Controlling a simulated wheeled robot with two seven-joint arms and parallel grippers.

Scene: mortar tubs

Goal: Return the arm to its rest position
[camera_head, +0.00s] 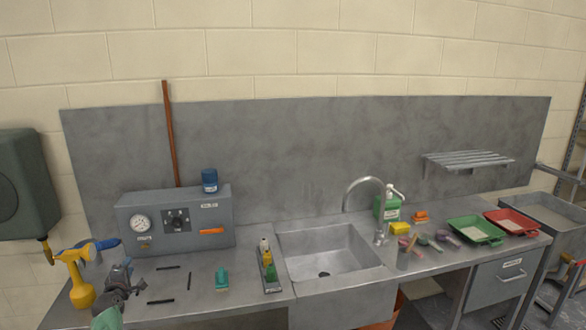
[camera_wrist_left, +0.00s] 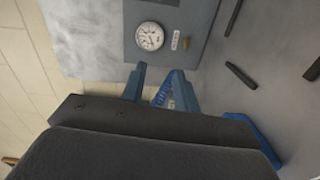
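My left gripper (camera_head: 122,272) is low at the left of the camera_head view, over the left end of the grey counter. It is dark grey and stands just right of a yellow object with a blue part (camera_head: 82,292). The fingers point toward the panel box with the gauge. My right gripper is in neither view.
A grey panel box (camera_head: 210,218) with a gauge stands behind the gripper. A sink (camera_head: 330,252) is in the middle; green (camera_head: 476,230) and red (camera_head: 512,222) trays are at the right. A dark green wall unit (camera_head: 25,185) hangs at the left.

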